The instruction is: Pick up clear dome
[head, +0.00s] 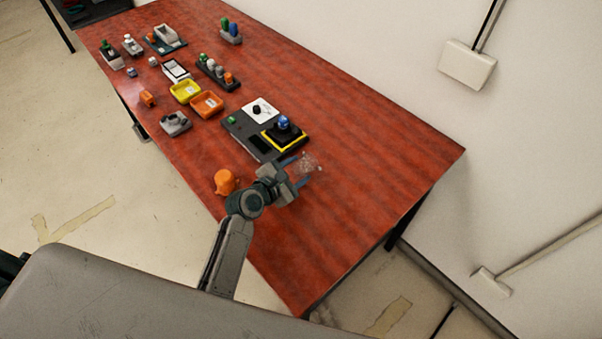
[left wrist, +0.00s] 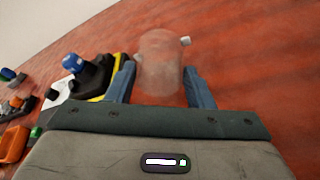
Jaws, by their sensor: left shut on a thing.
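The clear dome (left wrist: 160,62) is a see-through, rounded cover with a small pale tab on one side. It sits between the two blue fingers of my left gripper (left wrist: 160,88) in the left wrist view. In the head view my left gripper (head: 300,171) is shut on the dome (head: 310,162), which looks faint over the red table. Whether the dome touches the table I cannot tell. The black panel (head: 265,130) with a blue knob (head: 283,123) on a yellow-edged block is just beyond the gripper. My right gripper is not in view.
An orange object (head: 225,182) stands left of my left gripper on the red table (head: 400,150). Yellow (head: 185,92) and orange (head: 207,104) trays and several small parts stand farther back. The table's right part is clear, with a wall behind.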

